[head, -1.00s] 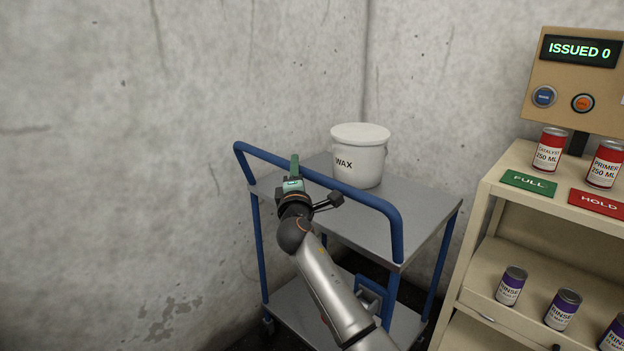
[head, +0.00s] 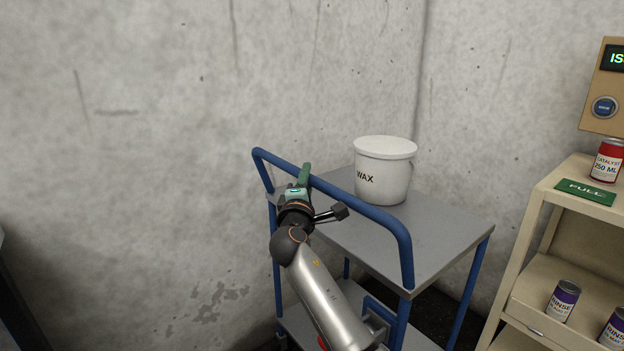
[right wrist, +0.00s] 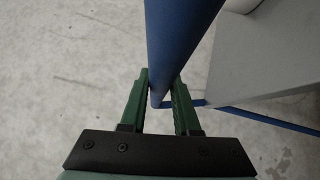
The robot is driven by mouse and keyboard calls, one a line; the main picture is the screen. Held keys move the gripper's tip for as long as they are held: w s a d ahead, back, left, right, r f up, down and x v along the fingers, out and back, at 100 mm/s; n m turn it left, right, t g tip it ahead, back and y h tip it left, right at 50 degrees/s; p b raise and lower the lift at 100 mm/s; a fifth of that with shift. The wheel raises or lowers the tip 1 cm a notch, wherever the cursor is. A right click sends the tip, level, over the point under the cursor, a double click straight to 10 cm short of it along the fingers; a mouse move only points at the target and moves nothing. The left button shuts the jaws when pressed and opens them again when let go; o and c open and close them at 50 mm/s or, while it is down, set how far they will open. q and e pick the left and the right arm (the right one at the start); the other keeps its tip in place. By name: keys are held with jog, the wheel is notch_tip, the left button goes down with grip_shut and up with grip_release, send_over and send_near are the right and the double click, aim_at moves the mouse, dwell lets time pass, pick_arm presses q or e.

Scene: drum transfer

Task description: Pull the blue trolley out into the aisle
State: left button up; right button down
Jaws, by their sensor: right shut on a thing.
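The blue trolley, with grey shelves and a blue tube frame, stands by the concrete wall in the head view; its grey top shelf (head: 440,240) is mostly bare. Its blue handle bar (head: 385,220) runs along the near side. My right gripper (head: 304,176) is at the left part of this bar, shut on it. In the right wrist view the green fingers of my right gripper (right wrist: 160,100) sit on either side of the blue handle bar (right wrist: 175,40). A white lidded bucket marked WAX (head: 384,172) stands upright on the top shelf. My left gripper is not in view.
A cream shelf unit (head: 530,230) stands close to the trolley's right, with rinse cans (head: 562,301), a catalyst can (head: 607,160) and a green FULL plate (head: 587,192). The concrete wall (head: 150,150) is behind. A dark edge shows at far left.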

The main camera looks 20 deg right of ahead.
jog(key=shift+a+f, duration=0.15)
jog(key=shift+a, duration=0.1)
jog(key=c, duration=1)
grip_release()
jog(key=o, duration=0.3)
jog(key=shift+o, duration=0.2)
jog(key=shift+s, duration=0.15)
